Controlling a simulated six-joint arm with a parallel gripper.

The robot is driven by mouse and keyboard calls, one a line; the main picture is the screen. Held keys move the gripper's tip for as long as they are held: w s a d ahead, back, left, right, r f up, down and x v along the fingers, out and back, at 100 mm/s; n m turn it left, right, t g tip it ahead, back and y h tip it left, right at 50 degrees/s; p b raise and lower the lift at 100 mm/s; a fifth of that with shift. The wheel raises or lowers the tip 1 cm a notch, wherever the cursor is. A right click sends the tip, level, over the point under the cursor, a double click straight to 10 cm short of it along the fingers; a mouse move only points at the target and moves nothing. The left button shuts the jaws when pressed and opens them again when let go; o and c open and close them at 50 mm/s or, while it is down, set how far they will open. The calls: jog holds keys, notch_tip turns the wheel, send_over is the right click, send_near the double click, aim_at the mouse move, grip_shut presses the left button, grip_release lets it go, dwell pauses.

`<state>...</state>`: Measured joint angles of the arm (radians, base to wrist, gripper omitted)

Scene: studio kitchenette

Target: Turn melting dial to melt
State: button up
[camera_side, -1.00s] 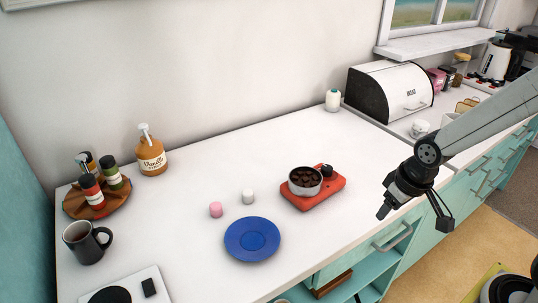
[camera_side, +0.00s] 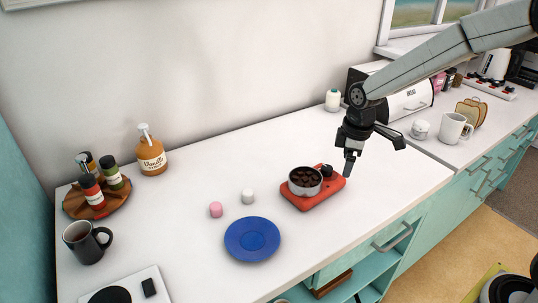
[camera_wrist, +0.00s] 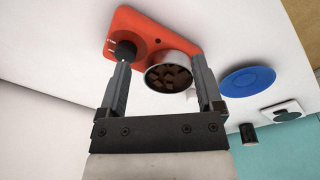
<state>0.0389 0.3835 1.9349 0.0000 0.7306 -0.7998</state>
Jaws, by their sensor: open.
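The red melting unit (camera_side: 318,195) sits on the white counter with a small pot of dark chocolate chunks (camera_side: 304,182) on it. Its black dial (camera_side: 327,170) is at the back right corner. In the wrist view the dial (camera_wrist: 124,49) is just beyond my left fingertip, with small pale marks beside it on the red base (camera_wrist: 150,28). My gripper (camera_side: 374,155) is open and empty, above the counter to the right of the unit. In the wrist view my gripper's fingers (camera_wrist: 161,70) are spread, with the pot (camera_wrist: 169,76) between and beyond them. I cannot read the dial's setting.
A blue plate (camera_side: 252,239), a pink marshmallow (camera_side: 216,209) and a white one (camera_side: 248,196) lie left of the unit. A bread box (camera_side: 415,101), white jar (camera_side: 333,100) and mug (camera_side: 454,128) stand behind or right. Counter around the unit's right side is clear.

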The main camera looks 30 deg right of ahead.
aim_at(327, 167)
jog(key=w+n, duration=0.2)
jog(key=w+d+n, duration=0.1)
jog(key=w+n, duration=0.1)
jog(key=w, duration=0.1)
jog(key=w+n+g, duration=0.1)
jog(key=w, duration=0.2)
jog(key=shift+d+n, duration=0.3)
jog(key=shift+n, duration=0.1)
jog(key=shift+f, duration=0.1)
jog(key=shift+f, duration=3.85)
jog(key=shift+c, duration=0.3)
grip_shut()
